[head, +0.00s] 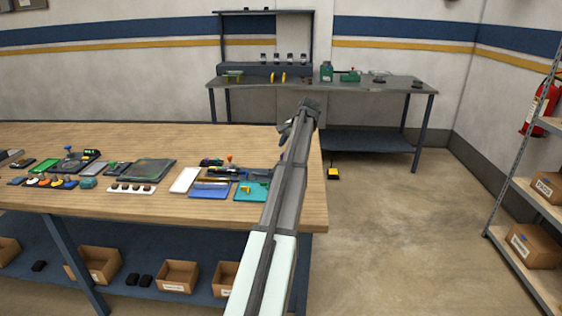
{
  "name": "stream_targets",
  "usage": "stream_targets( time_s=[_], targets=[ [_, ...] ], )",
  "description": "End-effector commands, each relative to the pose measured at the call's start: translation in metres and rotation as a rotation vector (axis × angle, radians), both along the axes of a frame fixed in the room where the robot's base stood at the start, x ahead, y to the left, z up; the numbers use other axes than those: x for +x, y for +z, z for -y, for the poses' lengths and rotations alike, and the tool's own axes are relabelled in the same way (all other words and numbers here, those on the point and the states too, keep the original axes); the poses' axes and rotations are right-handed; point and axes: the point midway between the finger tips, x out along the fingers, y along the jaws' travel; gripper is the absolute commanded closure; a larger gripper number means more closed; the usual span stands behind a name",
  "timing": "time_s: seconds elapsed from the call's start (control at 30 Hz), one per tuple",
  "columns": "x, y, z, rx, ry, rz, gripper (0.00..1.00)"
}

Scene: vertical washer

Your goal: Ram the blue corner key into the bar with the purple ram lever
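My arm reaches over the right end of the wooden workbench (150,215), and my gripper (284,133) is near its far right edge. The gripper is small and dark here, so I cannot tell whether it is open or holds anything. Left of my arm lie a blue tray (211,190), a teal mat (243,196) with yellow pieces, and a dark fixture (217,174) with a small orange knob behind it. At this size I cannot make out which parts are the blue corner key, the bar or the purple ram lever. My arm hides part of this area.
A white panel (185,180), a white strip (132,189) with dark knobs and several small devices crowd the bench's left. The bench's front strip is clear. A second metal bench (390,88) stands behind; shelving (508,190) is at right.

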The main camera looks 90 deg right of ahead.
Motion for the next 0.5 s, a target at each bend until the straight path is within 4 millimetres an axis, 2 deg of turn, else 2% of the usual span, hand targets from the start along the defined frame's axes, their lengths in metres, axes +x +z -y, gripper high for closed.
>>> stream_targets(
  time_s=[0.2,0.5],
  targets=[
    [0.015,-0.036,0.011,0.002,0.002,0.0,0.45],
    [0.027,-0.067,0.022,0.0,0.001,0.0,0.45]
  ],
)
